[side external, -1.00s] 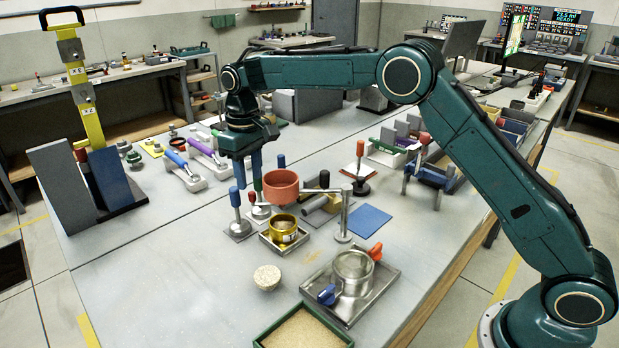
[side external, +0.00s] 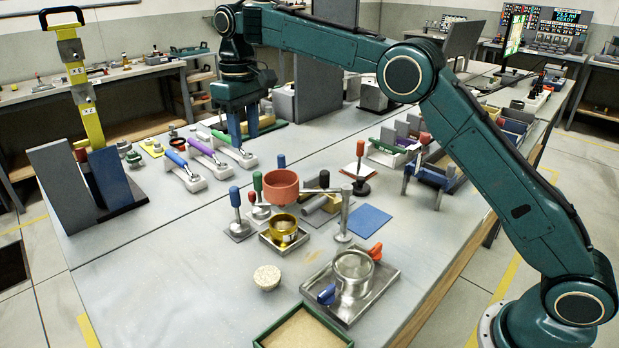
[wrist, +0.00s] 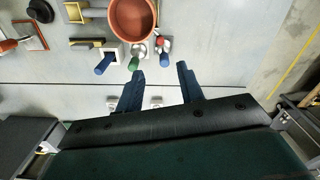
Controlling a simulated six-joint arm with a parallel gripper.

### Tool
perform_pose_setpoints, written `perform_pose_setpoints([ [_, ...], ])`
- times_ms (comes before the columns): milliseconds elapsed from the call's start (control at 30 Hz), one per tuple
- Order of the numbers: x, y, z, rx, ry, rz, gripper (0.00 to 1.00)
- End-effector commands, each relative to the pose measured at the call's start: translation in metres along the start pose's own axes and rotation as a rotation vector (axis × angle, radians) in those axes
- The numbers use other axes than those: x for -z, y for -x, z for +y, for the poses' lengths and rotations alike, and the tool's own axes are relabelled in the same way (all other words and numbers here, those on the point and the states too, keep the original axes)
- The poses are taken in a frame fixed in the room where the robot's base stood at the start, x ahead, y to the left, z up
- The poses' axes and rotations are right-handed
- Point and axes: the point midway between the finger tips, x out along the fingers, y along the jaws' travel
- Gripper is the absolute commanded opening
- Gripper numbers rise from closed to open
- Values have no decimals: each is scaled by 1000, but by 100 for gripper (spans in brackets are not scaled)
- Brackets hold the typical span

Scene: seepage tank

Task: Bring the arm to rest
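My gripper (side external: 245,140) is raised over the far part of the worktable (side external: 190,270), with its blue fingers pointing down. In the wrist view my gripper (wrist: 160,70) has its two fingers apart with nothing between them. In the side view it is near the tools with green, purple and blue handles, and I cannot tell its exact height above them. A terracotta bowl (side external: 281,187) stands nearer the camera, apart from the gripper; the bowl also shows at the top of the wrist view (wrist: 132,18).
A brass cup (side external: 283,236), a pale round disc (side external: 267,277), a steel tray with a ring (side external: 352,272) and a green-rimmed sand tray (side external: 262,343) stand in front. A yellow upright (side external: 88,110) is at left. Grey panels (side external: 325,85) stand behind the gripper. The table's front left is clear.

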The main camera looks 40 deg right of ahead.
Motion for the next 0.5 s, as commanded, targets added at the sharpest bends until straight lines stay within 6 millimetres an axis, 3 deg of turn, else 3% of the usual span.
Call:
perform_pose_setpoints([
  [300, -1, 2, 0, 0, -1, 2, 38],
  [500, -12, 16, 4, -1, -11, 22, 38],
])
